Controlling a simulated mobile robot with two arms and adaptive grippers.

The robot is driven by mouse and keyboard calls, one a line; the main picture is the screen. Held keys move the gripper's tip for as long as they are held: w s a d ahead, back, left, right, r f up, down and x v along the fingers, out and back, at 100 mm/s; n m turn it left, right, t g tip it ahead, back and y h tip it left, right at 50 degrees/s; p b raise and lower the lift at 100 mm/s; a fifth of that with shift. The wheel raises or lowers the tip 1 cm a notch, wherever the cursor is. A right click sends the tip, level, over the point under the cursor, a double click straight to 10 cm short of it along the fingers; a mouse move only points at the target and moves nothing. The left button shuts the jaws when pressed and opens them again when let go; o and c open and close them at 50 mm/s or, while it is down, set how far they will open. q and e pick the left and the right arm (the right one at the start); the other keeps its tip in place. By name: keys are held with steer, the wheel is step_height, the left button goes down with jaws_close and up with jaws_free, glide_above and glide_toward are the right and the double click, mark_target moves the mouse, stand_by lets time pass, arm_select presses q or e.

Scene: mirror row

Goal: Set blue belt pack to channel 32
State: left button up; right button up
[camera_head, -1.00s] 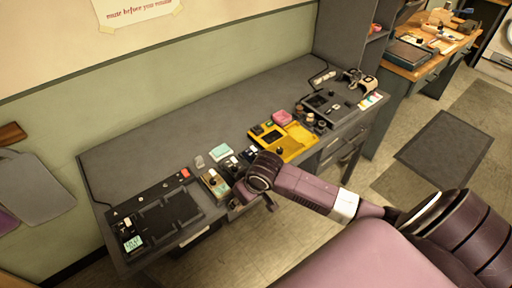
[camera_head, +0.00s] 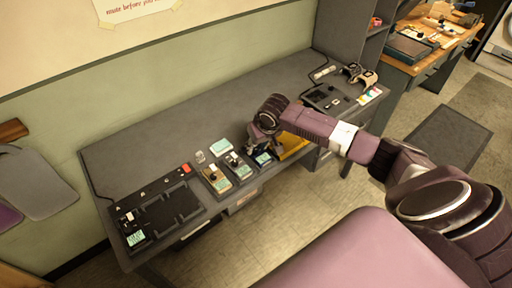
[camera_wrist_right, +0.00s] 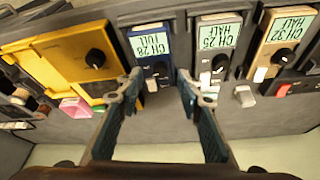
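The blue belt pack (camera_wrist_right: 150,45) faces up on the desk, its screen reading CH 28 FULL, upside down in the right wrist view. Its black knob (camera_wrist_right: 160,69) sits below the screen there. In the head view the blue pack (camera_head: 264,159) is just in front of my right gripper (camera_head: 259,143). In the wrist view the right gripper (camera_wrist_right: 160,84) is open, fingers spread with nothing between them, near the pack's knob end. I cannot tell whether a finger touches it. My left gripper is not in view.
Beside the blue pack are a grey pack (camera_wrist_right: 217,45) reading CH 25 HALF and a tan pack (camera_wrist_right: 284,40) reading CH 32 HALF. A yellow unit (camera_wrist_right: 70,55) is on the other side, with a pink block (camera_wrist_right: 75,108). A black base tray (camera_head: 165,210) lies at the desk's left.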

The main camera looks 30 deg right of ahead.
mark_target(255, 151)
steer(key=shift+x, duration=1.2)
steer(key=shift+c, duration=0.6)
jaws_close()
